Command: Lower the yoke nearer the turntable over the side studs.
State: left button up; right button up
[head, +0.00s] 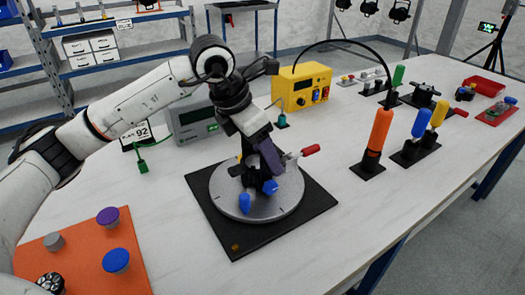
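The turntable (285,205) is a round grey disc on a square black base in the middle of the bench. A dark fixture with blue knobs (245,202) and a red-tipped handle (310,150) stands on it. My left gripper (268,158) reaches down over this fixture from the upper left. Its fingers overlap dark parts, so I cannot tell whether they are open or hold something. I cannot make out a yoke or the side studs clearly; the gripper and wrist cover much of the fixture. My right gripper is not in view.
An orange mat (80,262) with colored knobs lies front left. A grey instrument (195,122) and yellow box (301,88) stand behind the turntable. An orange-handled tool (378,135) and several clamps stand right. A red tray (484,86) is far right.

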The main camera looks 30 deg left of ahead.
pick_arm(q)
jog(key=shift+f, duration=0.15)
dwell(0.8)
jog(key=o, duration=0.8)
jog(key=shift+c, duration=0.2)
jog(key=o, duration=0.6)
jog(key=shift+c, duration=0.2)
jog(key=v, duration=1)
